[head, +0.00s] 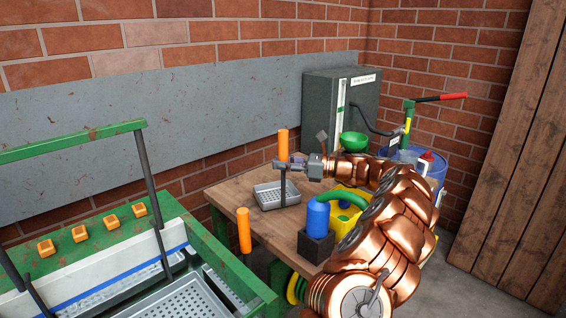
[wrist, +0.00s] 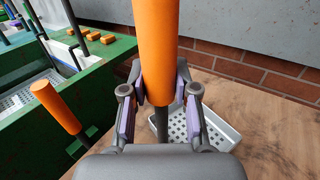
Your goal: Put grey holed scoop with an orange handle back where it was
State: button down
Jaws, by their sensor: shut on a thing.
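The grey holed scoop (head: 279,196) has a square perforated pan, a dark upright shaft and an orange handle (head: 283,144). My gripper (head: 286,165) is shut on it around the lower handle and upper shaft, with the handle upright. In the wrist view the orange handle (wrist: 155,45) stands between the fingers of my gripper (wrist: 160,95), and the holed pan (wrist: 222,134) shows below and behind them. The pan is over the wooden table (head: 225,190); I cannot tell whether it touches the top. My gripper hides part of the shaft.
A blue bottle-like thing (head: 318,215) on a black block, a green funnel (head: 355,144) and a grey cabinet (head: 325,100) stand to the right. The table's left part is clear.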

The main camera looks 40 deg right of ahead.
jog(key=shift+f, duration=0.25)
jog(key=c, duration=0.8)
grip_release()
jog(key=shift+f, duration=0.1)
jog(key=v, duration=1.2)
